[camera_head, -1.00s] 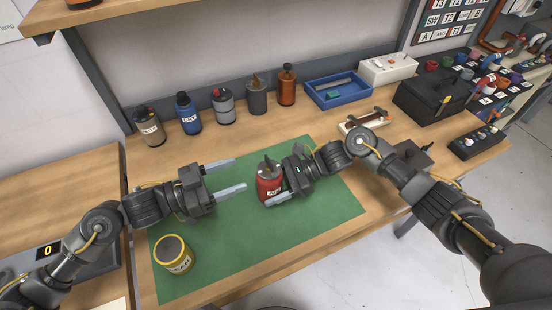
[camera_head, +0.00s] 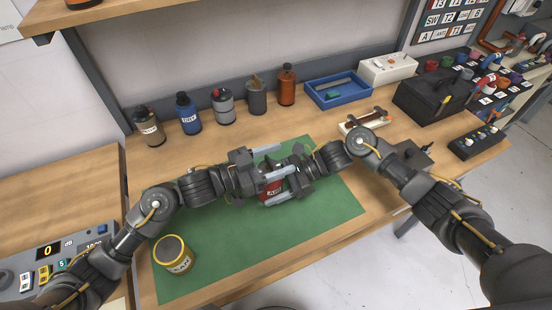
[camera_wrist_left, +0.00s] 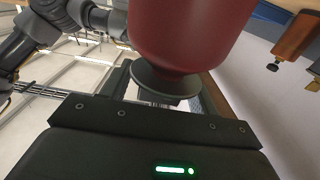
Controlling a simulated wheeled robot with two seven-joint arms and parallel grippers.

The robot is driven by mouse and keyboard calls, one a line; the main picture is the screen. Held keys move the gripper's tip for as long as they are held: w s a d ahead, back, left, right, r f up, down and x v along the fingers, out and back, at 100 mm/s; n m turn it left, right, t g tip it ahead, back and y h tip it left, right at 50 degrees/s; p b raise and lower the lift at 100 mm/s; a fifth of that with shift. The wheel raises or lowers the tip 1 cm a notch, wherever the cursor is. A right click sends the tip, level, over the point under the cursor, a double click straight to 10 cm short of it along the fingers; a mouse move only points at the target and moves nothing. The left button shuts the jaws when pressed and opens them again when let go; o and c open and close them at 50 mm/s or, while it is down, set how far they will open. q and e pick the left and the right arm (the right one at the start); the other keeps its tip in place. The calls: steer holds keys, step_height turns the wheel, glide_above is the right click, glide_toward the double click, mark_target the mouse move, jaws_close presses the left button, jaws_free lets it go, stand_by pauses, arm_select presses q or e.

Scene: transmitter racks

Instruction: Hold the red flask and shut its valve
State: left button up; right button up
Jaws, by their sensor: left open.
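The red flask (camera_head: 271,188) is upright over the green mat (camera_head: 325,207); whether its base touches the mat is unclear. My right gripper (camera_head: 276,184) comes from the right, with its fingers around the flask body and closed on it. My left gripper (camera_head: 272,163) is open, its fingers level at the flask's top, one on the far side and one on the near side. The valve is hidden by the left gripper in the head view. In the left wrist view the red flask (camera_wrist_left: 192,30) appears inverted, its dark collar (camera_wrist_left: 165,80) close to the gripper body.
A yellow tin (camera_head: 174,256) stands at the mat's near left. Several bottles, including a blue one (camera_head: 188,115) and an orange one (camera_head: 287,86), line the back. A blue tray (camera_head: 338,101) and black box (camera_head: 430,108) stand to the right.

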arm_select(q)
steer(key=c, duration=1)
